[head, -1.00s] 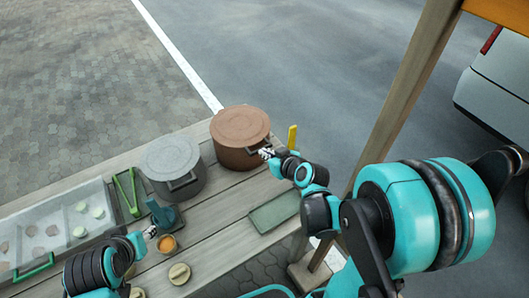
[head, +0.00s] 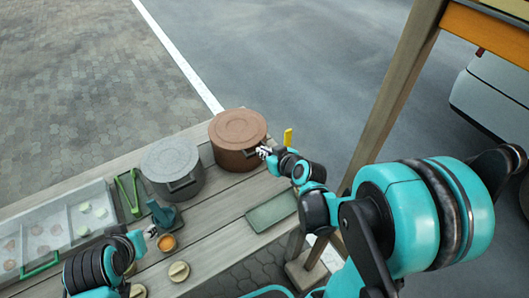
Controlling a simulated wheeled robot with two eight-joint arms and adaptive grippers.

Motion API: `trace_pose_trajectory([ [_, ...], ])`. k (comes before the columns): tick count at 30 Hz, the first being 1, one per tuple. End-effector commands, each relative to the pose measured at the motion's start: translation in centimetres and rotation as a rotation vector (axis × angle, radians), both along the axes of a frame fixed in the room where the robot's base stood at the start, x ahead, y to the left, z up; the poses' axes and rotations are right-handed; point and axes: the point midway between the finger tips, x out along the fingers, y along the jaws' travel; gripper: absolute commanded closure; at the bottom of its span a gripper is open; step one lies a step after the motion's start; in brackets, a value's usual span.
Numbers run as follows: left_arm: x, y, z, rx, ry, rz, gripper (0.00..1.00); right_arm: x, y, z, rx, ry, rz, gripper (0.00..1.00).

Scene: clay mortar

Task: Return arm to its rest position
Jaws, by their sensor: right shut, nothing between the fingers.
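My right gripper (head: 264,152) is shut and empty, close to the front right side of the brown lidded pot (head: 237,140). I cannot tell whether it touches the pot's handle. My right arm reaches in from the right over the table's right end. My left gripper (head: 151,232) is low at the left, beside a teal tool (head: 163,213) and a small orange cup (head: 167,243). Its fingers are too small to tell whether they are open or shut.
A grey lidded pot (head: 172,166) stands left of the brown one. A clear-lidded tray (head: 55,235), green tongs (head: 128,190), a green rectangular tray (head: 271,211) and round pale pieces (head: 179,271) are on the wooden table (head: 215,228). A wooden post (head: 392,105) rises at right.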

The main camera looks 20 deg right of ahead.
Motion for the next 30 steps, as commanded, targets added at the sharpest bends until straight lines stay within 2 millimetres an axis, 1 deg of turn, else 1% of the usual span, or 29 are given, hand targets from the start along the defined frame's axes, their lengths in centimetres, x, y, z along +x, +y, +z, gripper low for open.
trace_pose_trajectory([
  [1, 0.0, 0.0, -0.2, 0.0, 0.0, 0.0, 0.6, -1.6, -0.4, -0.8, 0.002, 0.001, -0.006, 1.0],
  [6, 0.0, 0.0, -0.6, 0.0, 0.0, 0.0, 0.6, -5.2, -1.1, -2.3, 0.002, 0.002, -0.006, 1.0],
  [9, 0.0, 0.0, -0.8, 0.0, 0.0, 0.0, 0.6, -6.8, -1.4, -2.9, 0.001, 0.002, -0.006, 1.0],
  [12, 0.0, 0.0, -1.0, 0.0, 0.0, 0.0, 0.6, -7.9, -1.6, -3.3, 0.0, 0.003, -0.004, 1.0],
  [17, 0.0, 0.0, -1.1, 0.0, 0.0, 0.0, 0.6, -8.5, -1.6, -3.5, 0.001, 0.002, -0.002, 1.0],
  [24, 0.0, 0.0, -1.0, 0.0, 0.0, 0.0, 0.6, -8.6, -1.5, -3.4, 0.002, 0.01, 0.001, 1.0],
  [26, 0.0, 0.0, -1.0, 0.0, 0.0, 0.0, 0.6, -8.6, -1.1, -3.3, 0.004, 0.026, 0.003, 1.0],
  [30, 0.0, 0.0, -1.0, 0.0, 0.0, 0.0, 0.6, -9.1, 0.4, -2.7, 0.016, 0.109, 0.003, 1.0],
])
